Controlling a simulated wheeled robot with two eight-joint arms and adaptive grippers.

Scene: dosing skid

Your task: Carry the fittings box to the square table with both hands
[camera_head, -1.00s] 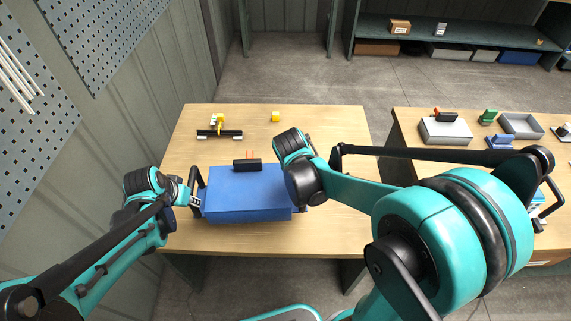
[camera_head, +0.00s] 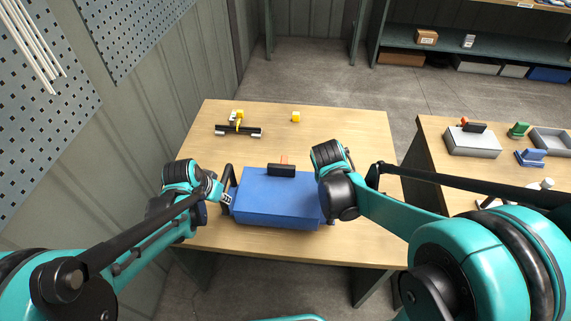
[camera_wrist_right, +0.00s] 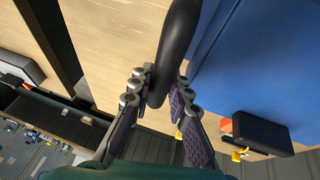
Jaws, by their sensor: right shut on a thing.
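The fittings box (camera_head: 277,199) is a blue box at the front of a wooden table (camera_head: 350,125); I cannot tell if it touches the top. Its black left handle (camera_head: 228,181) stands upright on its left side. My left gripper (camera_head: 227,199) is at that handle; whether its fingers are closed is too small to tell. My right gripper (camera_wrist_right: 157,92) is shut on the black right handle (camera_wrist_right: 177,45), which shows between its fingers in the right wrist view. In the head view my right arm hides that grip.
A black block with a red part (camera_head: 282,169) sits at the box's back edge. A second table (camera_head: 432,160) at right holds grey trays (camera_head: 472,147) and fittings. A pegboard wall stands left.

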